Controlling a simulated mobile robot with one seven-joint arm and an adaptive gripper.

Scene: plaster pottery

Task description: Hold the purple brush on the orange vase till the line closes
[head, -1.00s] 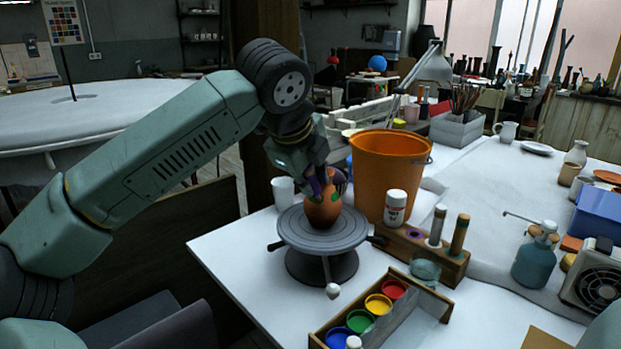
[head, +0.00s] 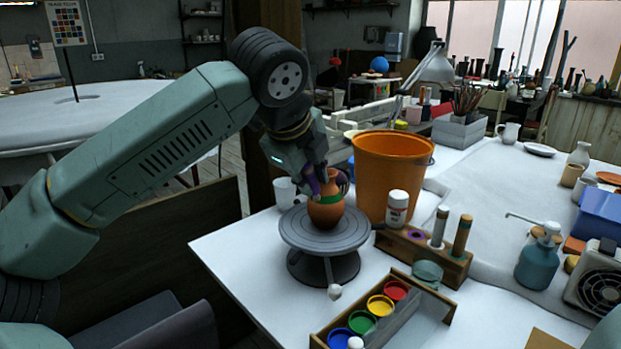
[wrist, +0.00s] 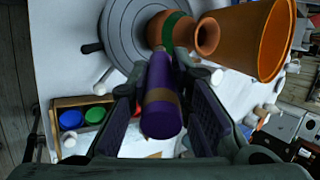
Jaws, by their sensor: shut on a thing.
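The orange vase (head: 327,216) stands upright on the grey turntable (head: 300,232). A green band (head: 331,199) runs across the side that shows; its far side is hidden. In the wrist view the vase (wrist: 155,32) shows its open mouth and the green band (wrist: 178,33). My gripper (head: 322,178) is shut on the purple brush (wrist: 160,98), which has a tan band round its handle. The brush's far end is at the vase's side beside the green band. The tip is hidden, so I cannot tell whether it touches.
An orange bucket (head: 389,175) stands close behind and right of the vase. A white-capped bottle (head: 397,209) and a wooden holder (head: 455,264) are to the right. A paint rack (head: 412,338) with several colours is in front. A white mug (head: 285,193) stands behind left.

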